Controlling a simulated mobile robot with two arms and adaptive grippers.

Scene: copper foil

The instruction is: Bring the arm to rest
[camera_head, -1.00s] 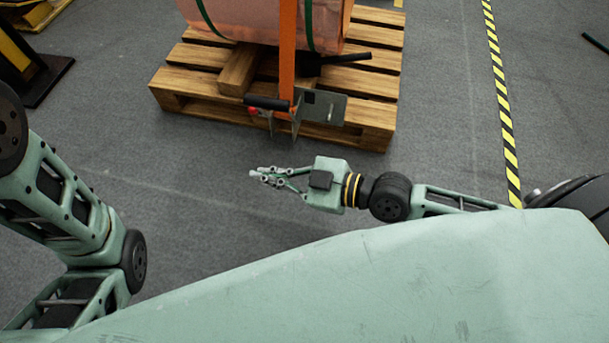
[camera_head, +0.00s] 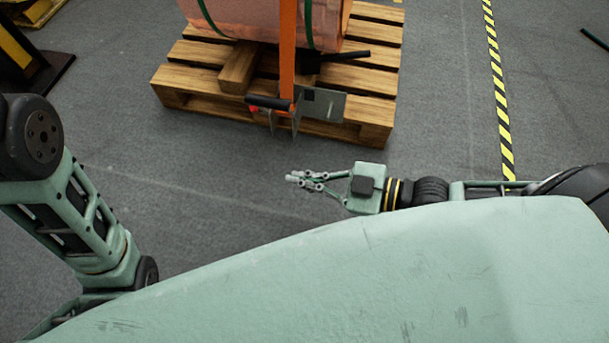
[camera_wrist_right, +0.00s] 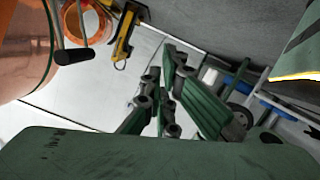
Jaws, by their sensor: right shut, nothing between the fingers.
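My right gripper (camera_head: 292,178) shows in the head view, in the open floor space below the pallet. Its arm comes in from the right, and its fingers point left. The fingers are shut with nothing between them. The gripper is clear of the pallet and the tensioner. In the right wrist view the green fingers (camera_wrist_right: 165,115) reach up from the bottom of the picture. My left arm shows at the left edge of the head view, but its gripper is outside the picture.
A copper foil roll (camera_head: 265,20) with green bands lies on a wooden pallet (camera_head: 375,108). A yellow-black floor stripe (camera_head: 503,105) runs at right. Grey floor is free between.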

